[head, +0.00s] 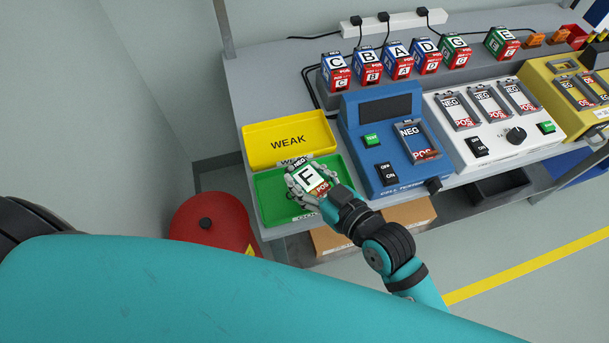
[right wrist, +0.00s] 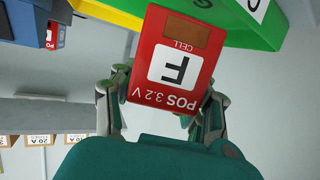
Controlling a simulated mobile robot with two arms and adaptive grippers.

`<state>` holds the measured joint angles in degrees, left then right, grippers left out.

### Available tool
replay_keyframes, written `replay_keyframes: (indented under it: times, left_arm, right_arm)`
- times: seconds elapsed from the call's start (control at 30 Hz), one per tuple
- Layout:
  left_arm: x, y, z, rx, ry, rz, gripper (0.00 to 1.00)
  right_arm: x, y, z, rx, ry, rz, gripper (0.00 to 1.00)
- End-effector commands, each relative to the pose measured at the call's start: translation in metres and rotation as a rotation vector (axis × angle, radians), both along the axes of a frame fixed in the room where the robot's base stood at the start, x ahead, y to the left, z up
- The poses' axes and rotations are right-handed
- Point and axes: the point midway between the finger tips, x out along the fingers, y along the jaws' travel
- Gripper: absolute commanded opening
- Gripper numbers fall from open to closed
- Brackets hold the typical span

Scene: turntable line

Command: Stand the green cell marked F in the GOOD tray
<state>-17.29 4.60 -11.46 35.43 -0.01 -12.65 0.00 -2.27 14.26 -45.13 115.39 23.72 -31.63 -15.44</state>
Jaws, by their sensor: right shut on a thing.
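My right gripper (head: 312,185) is shut on the cell marked F (head: 311,178), with fingers on both sides of it. The cell shows a white F label and red POS end; its green part is not clear. In the right wrist view the cell's red face (right wrist: 172,62) reads F and POS 3.2 V, upside down. The green tray (head: 266,211) lies beneath the hand, its lettering mostly covered. The cell is over this tray; I cannot tell whether it touches the floor of it. My left gripper is out of view.
The yellow WEAK tray (head: 250,152) adjoins the green tray behind. A blue cell tester (head: 356,140) stands just right, then a white charger (head: 474,146). Several lettered cells stand on a grey shelf (head: 480,69) at the back. A red bin (head: 207,222) stands left of the bench.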

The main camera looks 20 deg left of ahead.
Motion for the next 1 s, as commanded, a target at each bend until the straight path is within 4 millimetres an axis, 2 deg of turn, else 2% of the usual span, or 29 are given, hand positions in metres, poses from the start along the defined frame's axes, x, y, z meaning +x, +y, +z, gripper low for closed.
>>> replay_keyframes:
  times: [0.03,0.2,0.5,0.9,0.93,1.0]
  left_arm:
    - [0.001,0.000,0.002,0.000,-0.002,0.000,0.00]
    - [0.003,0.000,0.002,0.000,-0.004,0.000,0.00]
    - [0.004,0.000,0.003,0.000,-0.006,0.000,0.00]
    - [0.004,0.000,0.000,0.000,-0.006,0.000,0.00]
    - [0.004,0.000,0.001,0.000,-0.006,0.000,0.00]
    - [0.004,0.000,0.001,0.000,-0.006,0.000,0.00]
  right_arm:
    - [0.007,0.006,0.003,0.006,-0.003,-0.001,0.00]
    - [0.016,0.012,-0.001,0.003,-0.002,0.000,0.00]
    - [0.016,0.012,-0.035,0.003,-0.001,0.001,0.00]
    - [0.016,0.012,-0.039,0.004,-0.003,-0.001,0.00]
    - [0.016,0.011,-0.041,-0.001,0.001,0.000,0.51]
    - [0.015,0.011,-0.041,-0.001,0.001,0.000,0.60]
